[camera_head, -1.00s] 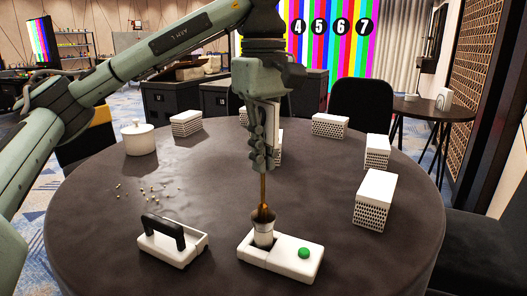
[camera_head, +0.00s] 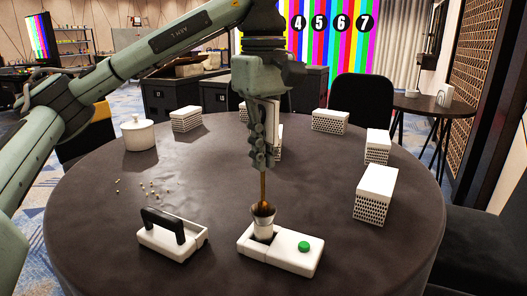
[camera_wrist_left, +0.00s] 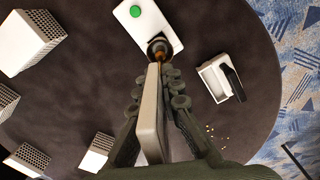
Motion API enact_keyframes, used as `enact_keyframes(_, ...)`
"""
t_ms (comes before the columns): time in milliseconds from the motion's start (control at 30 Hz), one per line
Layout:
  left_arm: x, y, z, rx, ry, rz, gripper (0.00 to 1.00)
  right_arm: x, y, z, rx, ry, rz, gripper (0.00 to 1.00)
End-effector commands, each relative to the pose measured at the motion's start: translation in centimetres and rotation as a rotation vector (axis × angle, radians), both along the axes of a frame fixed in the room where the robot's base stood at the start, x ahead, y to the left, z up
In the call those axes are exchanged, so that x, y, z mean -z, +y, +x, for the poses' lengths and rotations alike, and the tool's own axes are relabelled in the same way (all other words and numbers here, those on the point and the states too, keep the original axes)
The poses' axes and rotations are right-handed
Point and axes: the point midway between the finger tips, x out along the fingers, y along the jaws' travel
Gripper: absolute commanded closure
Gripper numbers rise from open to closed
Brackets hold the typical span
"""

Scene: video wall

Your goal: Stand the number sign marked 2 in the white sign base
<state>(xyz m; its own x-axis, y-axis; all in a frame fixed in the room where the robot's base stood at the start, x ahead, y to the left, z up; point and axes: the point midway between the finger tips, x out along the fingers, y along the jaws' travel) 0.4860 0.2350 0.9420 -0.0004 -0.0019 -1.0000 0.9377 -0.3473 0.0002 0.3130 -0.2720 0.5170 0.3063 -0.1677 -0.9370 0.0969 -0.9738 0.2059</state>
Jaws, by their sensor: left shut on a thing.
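My left gripper (camera_head: 262,160) is shut on a thin white plate with a brass post. The plate (camera_wrist_left: 150,112) shows edge-on between the fingers in the left wrist view; its number is not visible. The brass post (camera_head: 263,187) points straight down below the fingers. Its lower end meets the cup-shaped socket (camera_head: 263,228) on the left part of the white base (camera_head: 283,262). How deep it sits inside the cup I cannot tell. The base carries a green round button (camera_head: 304,246) on its right part. My right gripper is not in view.
A white tray with a black arched piece (camera_head: 163,226) stands left of the base. Small pale beads (camera_head: 152,190) lie behind it. A lidded white pot (camera_head: 138,134) and several white perforated boxes (camera_head: 375,195) stand around the round dark table (camera_head: 330,165).

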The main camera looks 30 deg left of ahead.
Motion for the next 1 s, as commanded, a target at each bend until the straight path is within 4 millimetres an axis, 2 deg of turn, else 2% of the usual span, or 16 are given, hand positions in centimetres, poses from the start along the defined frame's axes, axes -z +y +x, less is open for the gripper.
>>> enact_keyframes(1000, 3.0, 0.0, 0.0, 0.000, 0.000, 0.000, 1.00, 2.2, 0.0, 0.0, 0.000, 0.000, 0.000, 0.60)
